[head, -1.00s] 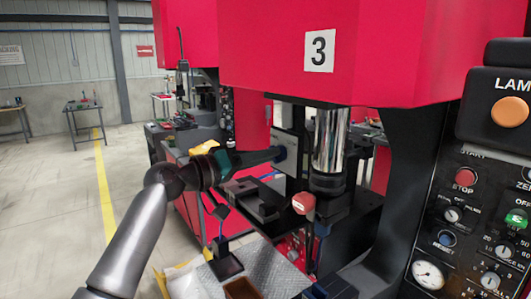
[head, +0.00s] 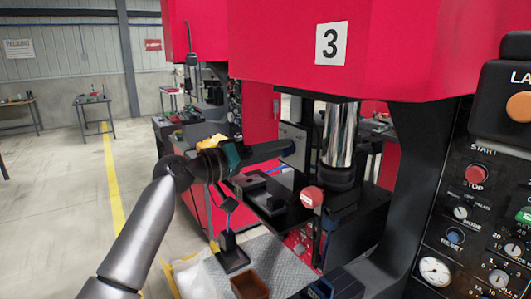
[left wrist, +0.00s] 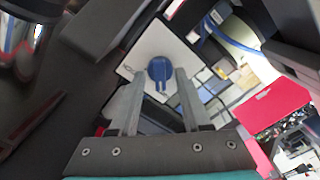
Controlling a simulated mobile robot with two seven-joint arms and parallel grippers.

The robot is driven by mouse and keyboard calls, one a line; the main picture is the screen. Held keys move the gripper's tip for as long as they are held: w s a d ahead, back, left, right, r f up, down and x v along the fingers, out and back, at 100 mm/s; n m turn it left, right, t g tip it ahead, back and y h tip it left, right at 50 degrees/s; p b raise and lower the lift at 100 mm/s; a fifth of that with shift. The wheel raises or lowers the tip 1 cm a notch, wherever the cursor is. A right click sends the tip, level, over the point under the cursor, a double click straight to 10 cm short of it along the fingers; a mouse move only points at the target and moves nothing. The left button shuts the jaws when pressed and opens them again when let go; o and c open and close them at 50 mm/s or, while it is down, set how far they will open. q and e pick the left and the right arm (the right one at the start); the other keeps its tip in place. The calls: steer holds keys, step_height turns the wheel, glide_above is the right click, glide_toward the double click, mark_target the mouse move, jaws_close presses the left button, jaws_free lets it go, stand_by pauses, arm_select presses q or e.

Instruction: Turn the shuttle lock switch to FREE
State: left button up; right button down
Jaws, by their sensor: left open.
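A blue round knob with a short blue handle, apparently the shuttle lock switch (left wrist: 160,68), sits on a pale plate (left wrist: 165,40) in the left wrist view. My left gripper (left wrist: 160,85) is open, with one finger on each side of the switch's handle end; I cannot tell whether they touch it. In the head view the left gripper (head: 288,147) points right at the grey plate (head: 297,137) inside the press, and its hand hides the switch there. Any FREE marking is too small to read. My right gripper is not in view.
A steel press ram (head: 339,135) hangs right of the plate. A red round knob (head: 312,196) stands below it. The control panel (head: 475,225) is at the far right. A brown box (head: 249,285) and a black stand (head: 230,255) are on the mat below my arm.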

arm_select(q)
steer(key=b+v, duration=0.3)
steer(key=v, duration=1.2)
steer(key=shift+s+a, duration=0.1)
